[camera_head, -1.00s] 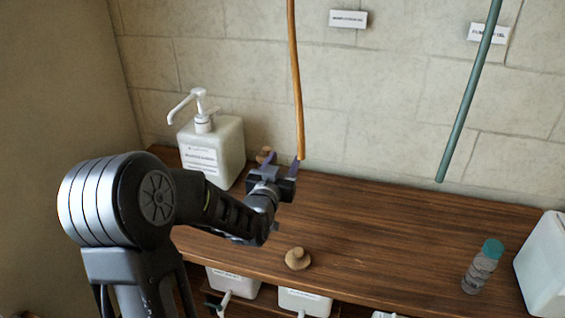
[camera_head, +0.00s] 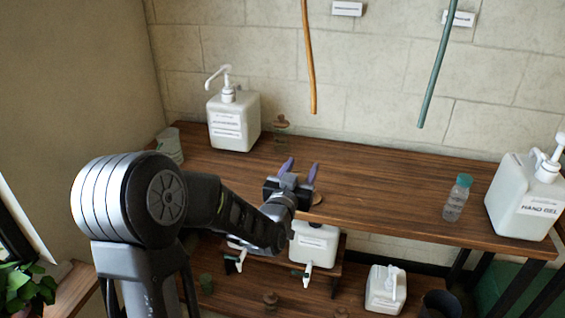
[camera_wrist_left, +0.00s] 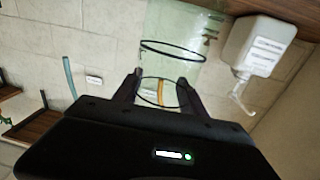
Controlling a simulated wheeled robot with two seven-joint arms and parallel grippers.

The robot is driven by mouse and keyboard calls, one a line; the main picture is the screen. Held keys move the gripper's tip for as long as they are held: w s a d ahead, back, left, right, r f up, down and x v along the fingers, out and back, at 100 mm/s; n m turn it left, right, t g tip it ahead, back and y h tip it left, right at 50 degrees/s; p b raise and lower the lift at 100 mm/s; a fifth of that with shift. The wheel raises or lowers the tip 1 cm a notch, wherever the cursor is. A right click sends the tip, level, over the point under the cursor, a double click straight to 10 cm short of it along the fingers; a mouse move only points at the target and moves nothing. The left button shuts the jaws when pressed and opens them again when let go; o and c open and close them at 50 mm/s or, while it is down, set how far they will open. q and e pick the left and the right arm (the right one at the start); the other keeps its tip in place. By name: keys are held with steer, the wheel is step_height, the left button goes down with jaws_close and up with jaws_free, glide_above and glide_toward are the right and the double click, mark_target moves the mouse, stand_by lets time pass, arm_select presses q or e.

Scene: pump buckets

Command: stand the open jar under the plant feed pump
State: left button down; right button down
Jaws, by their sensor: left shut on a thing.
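My left gripper (camera_head: 300,169) is over the front part of the wooden counter, purple fingertips apart. In the left wrist view its fingers (camera_wrist_left: 158,88) close around a clear, greenish glass body (camera_wrist_left: 172,25) with thin dark rings, which looks like the open jar; in the head view it barely shows. A round cork lid (camera_head: 317,198) lies on the counter, partly hidden behind the gripper. A white pump bottle (camera_head: 233,125) stands at the back left; its label is too small to read. A pump bottle labelled HAND GEL (camera_head: 520,205) stands at the right. My right gripper is out of view.
A corked jar (camera_head: 281,135) stands beside the back-left bottle, a teal-capped bottle (camera_head: 457,198) at the right. An orange hose (camera_head: 308,60) and a green hose (camera_head: 436,65) hang above. White containers (camera_head: 314,243) stand below. The middle counter (camera_head: 380,190) is clear.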

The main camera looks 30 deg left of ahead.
arm_select(q)
steer(key=d+f+m+h, duration=0.1)
steer(key=d+f+h, duration=0.1)
steer(key=d+f, duration=0.3)
steer(key=d+f+m+h, duration=0.1)
steer(key=d+f, duration=0.5)
steer(key=d, duration=0.6)
steer(key=shift+w+d+m+t+h, duration=0.15)
steer(key=shift+d+m+t+h, duration=0.2)
steer(key=shift+h, duration=0.45)
steer(key=shift+f, duration=0.1)
